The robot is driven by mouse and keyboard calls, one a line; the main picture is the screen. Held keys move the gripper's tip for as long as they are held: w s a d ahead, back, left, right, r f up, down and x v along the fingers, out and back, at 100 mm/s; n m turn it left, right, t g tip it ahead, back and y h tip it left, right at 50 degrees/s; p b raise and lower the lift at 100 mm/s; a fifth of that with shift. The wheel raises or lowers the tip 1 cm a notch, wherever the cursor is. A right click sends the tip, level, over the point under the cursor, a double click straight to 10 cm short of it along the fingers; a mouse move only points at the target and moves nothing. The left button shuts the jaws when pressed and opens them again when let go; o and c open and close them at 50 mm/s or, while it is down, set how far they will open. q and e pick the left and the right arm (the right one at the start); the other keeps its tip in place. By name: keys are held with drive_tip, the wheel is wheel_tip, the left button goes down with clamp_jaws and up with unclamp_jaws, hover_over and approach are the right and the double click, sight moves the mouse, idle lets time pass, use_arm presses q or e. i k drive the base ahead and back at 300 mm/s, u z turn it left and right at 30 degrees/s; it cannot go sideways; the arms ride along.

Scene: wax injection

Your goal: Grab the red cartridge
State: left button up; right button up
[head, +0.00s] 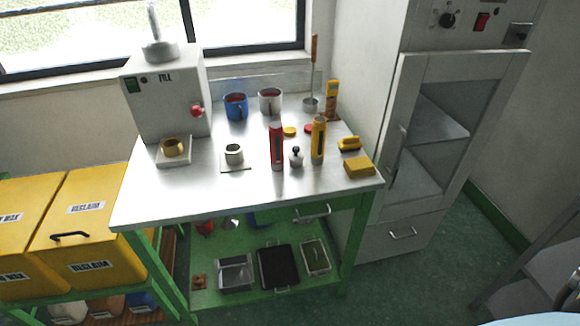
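The red cartridge (276,146) stands upright on the metal-topped workbench (205,195), right of the middle. It is a tall cylinder with a dark strip down its front. A similar yellow cartridge (318,142) stands upright to its right. A small pot with a dark knob (296,158) stands between them, a little nearer the front edge. Neither of my grippers can be made out in the head view, and nothing touches the red cartridge.
The fill machine (165,95) stands at the bench's back left. Blue (236,106) and grey (270,101) mugs are behind the cartridge. Yellow blocks (359,167) lie at the right. A tall cabinet (440,150) stands right of the bench. The bench's front left is clear.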

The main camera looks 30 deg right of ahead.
sight(276, 129)
drive_tip(key=z, duration=0.3)
drive_tip(key=i, duration=1.05)
drive_tip(key=z, duration=0.2)
